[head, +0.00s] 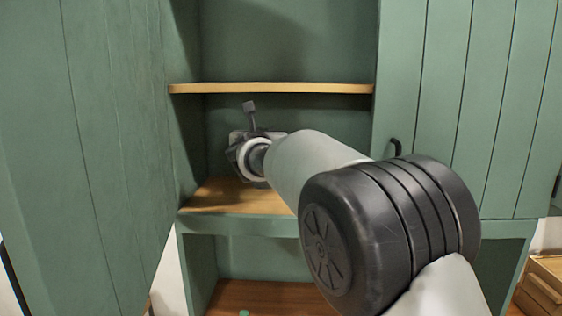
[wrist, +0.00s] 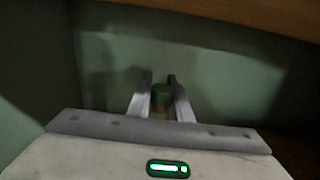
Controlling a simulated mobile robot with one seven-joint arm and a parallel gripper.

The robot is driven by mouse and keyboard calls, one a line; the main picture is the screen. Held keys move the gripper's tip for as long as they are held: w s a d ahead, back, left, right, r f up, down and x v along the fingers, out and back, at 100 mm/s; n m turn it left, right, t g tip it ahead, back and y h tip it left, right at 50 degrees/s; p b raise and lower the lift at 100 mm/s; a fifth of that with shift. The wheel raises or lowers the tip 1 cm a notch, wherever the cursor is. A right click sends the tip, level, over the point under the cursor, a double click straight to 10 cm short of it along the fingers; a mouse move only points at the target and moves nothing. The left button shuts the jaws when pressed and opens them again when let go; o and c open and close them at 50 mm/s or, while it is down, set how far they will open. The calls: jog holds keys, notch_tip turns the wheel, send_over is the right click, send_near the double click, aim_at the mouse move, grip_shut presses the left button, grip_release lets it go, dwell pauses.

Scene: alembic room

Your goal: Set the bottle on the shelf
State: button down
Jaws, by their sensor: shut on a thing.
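In the wrist view, my gripper (wrist: 160,82) has its two fingers shut on the bottle (wrist: 161,94), a small dark green rounded shape with a brownish part below. The rest of the bottle is hidden by the gripper body. In the head view my arm reaches into the open green cupboard, between the upper wooden shelf (head: 270,88) and the lower wooden shelf (head: 228,195). There the fingers and bottle are hidden behind my wrist. I cannot tell whether the bottle touches the lower shelf.
An open green door (head: 85,150) stands close on the left, and another green door (head: 460,100) is on the right with a dark handle (head: 396,147). The lower shelf's visible left part is bare. A wooden box (head: 542,285) is at the lower right.

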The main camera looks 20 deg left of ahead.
notch_tip(320, 180, down, 4)
jog(key=shift+w+d+f+b, duration=0.1)
jog(key=shift+f+b, duration=0.15)
jog(key=shift+b, duration=0.1)
jog(key=c, duration=1.6)
grip_release()
jog(key=shift+f, duration=0.1)
